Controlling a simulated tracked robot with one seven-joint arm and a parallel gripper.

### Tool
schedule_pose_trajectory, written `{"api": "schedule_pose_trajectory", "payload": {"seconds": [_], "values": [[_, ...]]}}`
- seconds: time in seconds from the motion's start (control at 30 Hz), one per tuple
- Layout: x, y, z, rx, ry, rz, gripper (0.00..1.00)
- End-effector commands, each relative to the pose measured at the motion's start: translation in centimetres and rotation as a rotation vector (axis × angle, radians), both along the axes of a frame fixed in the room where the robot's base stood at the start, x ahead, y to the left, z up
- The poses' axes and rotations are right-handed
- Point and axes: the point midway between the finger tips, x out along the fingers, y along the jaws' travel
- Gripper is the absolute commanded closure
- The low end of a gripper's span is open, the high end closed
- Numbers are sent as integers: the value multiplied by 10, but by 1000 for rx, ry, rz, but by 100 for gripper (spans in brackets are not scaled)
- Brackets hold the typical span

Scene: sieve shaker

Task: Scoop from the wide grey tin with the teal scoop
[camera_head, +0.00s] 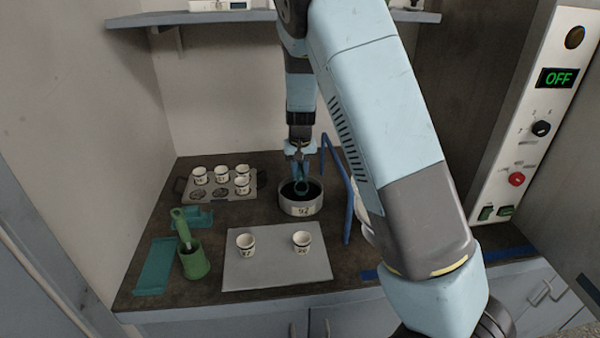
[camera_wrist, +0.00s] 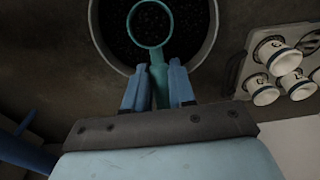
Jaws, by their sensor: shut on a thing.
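The wide grey tin (camera_head: 300,208), marked 92, stands at the back middle of the counter with dark granular contents. In the wrist view the tin's rim (camera_wrist: 96,30) surrounds the dark grains. My gripper (camera_head: 302,158) is above the tin, its blue fingers (camera_wrist: 158,88) shut on the handle of the teal scoop (camera_head: 302,186). The scoop's round ring-shaped head (camera_wrist: 150,24) shows over the dark contents in the wrist view. I cannot tell whether it touches the grains or holds any.
A tray with several white cups (camera_head: 262,181) stands left of the tin. Two cups (camera_head: 245,244) (camera_head: 302,241) stand on a grey mat (camera_head: 275,270) in front. A green holder (camera_head: 195,262) with a green-handled tool stands at left. A blue frame (camera_head: 348,215) rises right of the tin.

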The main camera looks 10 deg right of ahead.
Motion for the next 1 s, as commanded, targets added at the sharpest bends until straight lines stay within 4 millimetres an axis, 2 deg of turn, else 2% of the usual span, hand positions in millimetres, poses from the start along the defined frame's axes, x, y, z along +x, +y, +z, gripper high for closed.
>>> {"api": "schedule_pose_trajectory", "payload": {"seconds": [0.6, 1.0], "values": [[18, -1, 9, -4, 379, -1, 100], [19, 0, 11, -3, 435, -1, 100]]}}
